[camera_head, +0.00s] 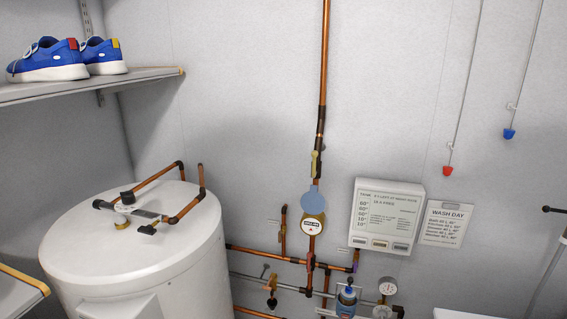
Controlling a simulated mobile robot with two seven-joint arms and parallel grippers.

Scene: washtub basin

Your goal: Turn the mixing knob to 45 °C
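A blue-and-white fitting (347,297) sits on the pipework at the bottom of the view; it may be the mixing knob, but its markings are too small to read. A round white dial gauge (387,286) is just right of it, with a second round dial (382,312) below, cut by the frame edge. Their readings cannot be made out. A white wall panel (388,215) above lists several temperatures under the word TANK. Neither of my grippers is in view.
A white tank (135,250) with copper pipes on top stands at left. A shelf (140,76) holds blue shoes (50,60). A WASH DAY notice (446,223) hangs beside the panel. A round meter (312,225) is on the vertical pipe. Red (447,171) and blue (509,133) pulls hang at right.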

